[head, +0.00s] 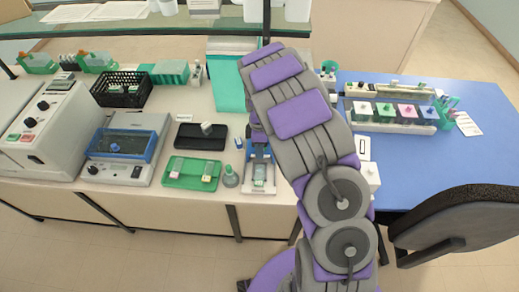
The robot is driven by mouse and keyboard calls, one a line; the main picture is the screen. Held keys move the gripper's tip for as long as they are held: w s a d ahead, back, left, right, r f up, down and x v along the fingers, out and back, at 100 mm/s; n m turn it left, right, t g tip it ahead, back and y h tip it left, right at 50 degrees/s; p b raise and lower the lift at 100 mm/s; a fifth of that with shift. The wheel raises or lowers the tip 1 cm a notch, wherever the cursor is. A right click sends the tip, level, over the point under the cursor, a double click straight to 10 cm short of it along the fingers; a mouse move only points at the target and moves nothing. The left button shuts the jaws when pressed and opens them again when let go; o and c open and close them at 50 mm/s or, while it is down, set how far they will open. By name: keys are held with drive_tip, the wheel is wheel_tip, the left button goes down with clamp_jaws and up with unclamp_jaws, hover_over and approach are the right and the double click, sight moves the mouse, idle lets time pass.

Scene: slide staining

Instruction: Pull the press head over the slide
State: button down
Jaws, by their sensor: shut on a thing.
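The press (259,184) stands at the front edge of the bench, with a pale base and blue upper parts. Its press head (258,154) shows as a blue piece at the back of the base. My gripper (258,137) is at the press head, shut on it, and is mostly hidden behind my arm. A small pale slide seems to lie on the base, too small to make out clearly. I cannot tell how far the head is over it.
A black tray (190,143) lies behind. A white box (370,176) and a blue table (464,159) with a staining rack are on the right.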

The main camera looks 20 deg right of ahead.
drive_tip(key=shift+s, duration=0.1)
drive_tip(key=shift+s+a+b, duration=0.15)
drive_tip(key=shift+s+a, duration=0.2)
drive_tip(key=shift+s, duration=0.75)
drive_tip(key=shift+s+a+b, duration=0.1)
drive_tip(key=shift+s+a, duration=0.3)
drive_tip(key=shift+s, duration=0.65)
drive_tip(key=shift+s+a+b, duration=0.15)
drive_tip(key=shift+s+a, duration=0.2)
drive_tip(key=shift+s, duration=0.75)
drive_tip(key=c, duration=1.2)
unclamp_jaws()
drive_tip(key=shift+s, duration=0.1)
drive_tip(key=a+p+v, duration=0.1)
drive_tip(key=v, duration=1.6)
drive_tip(key=shift+w+d, duration=0.3)
drive_tip(key=shift+d, duration=0.05)
drive_tip(key=shift+s+r, duration=0.1)
drive_tip(key=shift+r, duration=0.05)
